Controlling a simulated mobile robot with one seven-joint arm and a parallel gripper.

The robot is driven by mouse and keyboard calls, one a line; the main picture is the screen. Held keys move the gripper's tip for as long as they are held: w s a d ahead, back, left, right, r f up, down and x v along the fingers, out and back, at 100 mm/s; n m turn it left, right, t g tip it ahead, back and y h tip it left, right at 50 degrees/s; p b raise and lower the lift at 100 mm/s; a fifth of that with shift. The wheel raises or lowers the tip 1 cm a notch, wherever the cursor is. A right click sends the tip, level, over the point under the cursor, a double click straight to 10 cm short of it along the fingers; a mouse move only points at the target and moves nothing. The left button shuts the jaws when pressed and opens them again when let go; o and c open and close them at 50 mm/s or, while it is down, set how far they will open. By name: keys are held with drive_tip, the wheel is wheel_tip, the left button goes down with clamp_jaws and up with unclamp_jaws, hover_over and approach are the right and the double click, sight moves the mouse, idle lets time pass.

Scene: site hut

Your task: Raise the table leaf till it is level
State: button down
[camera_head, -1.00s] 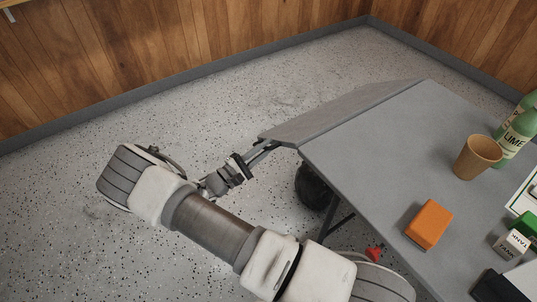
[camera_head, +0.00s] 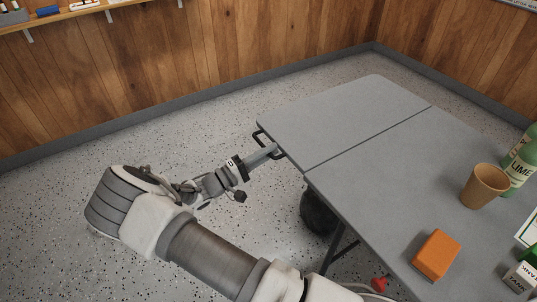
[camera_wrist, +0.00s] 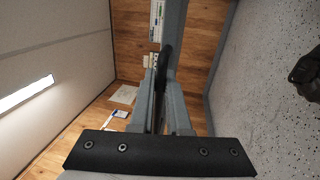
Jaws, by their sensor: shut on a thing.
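The table leaf (camera_head: 335,115) is a grey panel joined to the grey table top (camera_head: 375,180) along a thin seam. In the head view it looks in line with the top, level or very close to it. A dark handle (camera_head: 259,136) sits on the leaf's outer left edge. My gripper (camera_head: 272,151) is at that edge, shut on the handle, with the arm reaching in from the left. In the wrist view, the dark handle (camera_wrist: 165,62) runs between my fingers (camera_wrist: 160,105), partly hidden by them.
On the table stand an orange block (camera_head: 436,254), a tan cup (camera_head: 485,186) and a green lime bottle (camera_head: 519,166), all on the fixed part. The leaf is bare. A dark round object (camera_head: 318,213) is under the table. Speckled floor (camera_head: 150,150) is clear to the left.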

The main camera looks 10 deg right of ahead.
drive_tip(key=shift+w+r, duration=0.1)
drive_tip(key=shift+r, duration=0.25)
drive_tip(key=c, duration=1)
unclamp_jaws()
drive_tip(key=shift+o, duration=0.6)
drive_tip(key=shift+f, duration=0.15)
drive_tip(key=p+v, duration=0.1)
drive_tip(key=v, duration=1.6)
drive_tip(key=shift+s+a+p, duration=0.2)
drive_tip(key=shift+s+p, duration=0.05)
drive_tip(key=shift+p, duration=0.15)
